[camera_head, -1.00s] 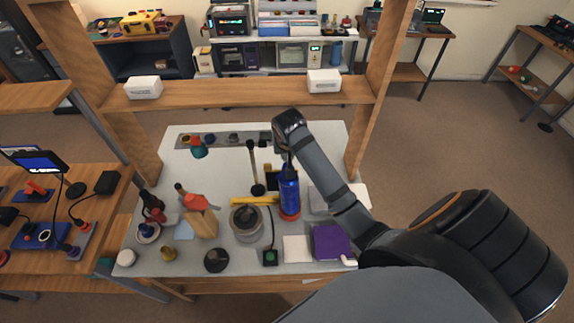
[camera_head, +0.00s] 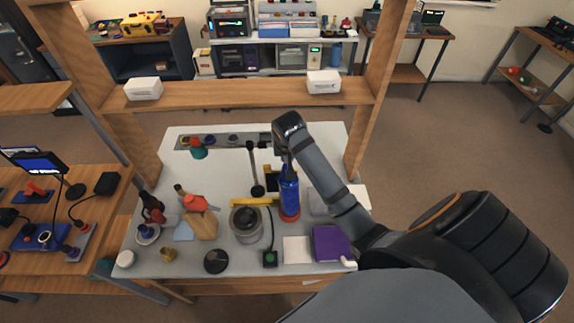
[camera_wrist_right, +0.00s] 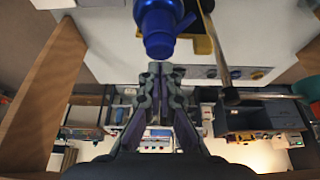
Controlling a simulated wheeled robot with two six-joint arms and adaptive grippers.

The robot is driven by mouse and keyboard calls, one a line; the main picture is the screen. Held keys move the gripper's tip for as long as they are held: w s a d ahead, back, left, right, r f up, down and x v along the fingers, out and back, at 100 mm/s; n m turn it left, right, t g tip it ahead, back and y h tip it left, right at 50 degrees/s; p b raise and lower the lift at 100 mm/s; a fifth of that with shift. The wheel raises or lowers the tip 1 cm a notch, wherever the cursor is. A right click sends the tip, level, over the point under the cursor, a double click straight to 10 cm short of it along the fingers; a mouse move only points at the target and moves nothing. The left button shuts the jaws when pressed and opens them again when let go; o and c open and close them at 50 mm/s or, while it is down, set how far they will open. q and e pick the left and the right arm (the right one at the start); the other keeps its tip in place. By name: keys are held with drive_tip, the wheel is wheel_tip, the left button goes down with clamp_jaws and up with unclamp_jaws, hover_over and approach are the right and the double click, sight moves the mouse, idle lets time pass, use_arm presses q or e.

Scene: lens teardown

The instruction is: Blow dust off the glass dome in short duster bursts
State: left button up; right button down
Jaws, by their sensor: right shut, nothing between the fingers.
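A blue duster can (camera_head: 289,190) stands upright on a red round base at the right middle of the table. A round grey vessel with a dark rounded thing inside (camera_head: 246,222) stands left of it; I cannot tell if this is the glass dome, and no dust is discernible. My right gripper (camera_head: 287,160) points down at the top of the can in the head view, partly hidden by its wrist. In the right wrist view the right gripper (camera_wrist_right: 160,70) is shut and empty, its fingertips close to the can's blue top (camera_wrist_right: 158,40). My left gripper is out of view.
A black stand with a post (camera_head: 255,170) and a yellow bar (camera_head: 250,202) are close to the can. A purple block (camera_head: 331,242) and a white pad (camera_head: 297,249) lie in front. A wooden frame (camera_head: 240,93) spans the table's far side.

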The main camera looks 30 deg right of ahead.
idle(0.4)
drive_tip(key=shift+f, duration=1.05)
idle(0.5)
drive_tip(key=shift+r+p, duration=0.5)
drive_tip(key=shift+r, duration=1)
idle(2.5)
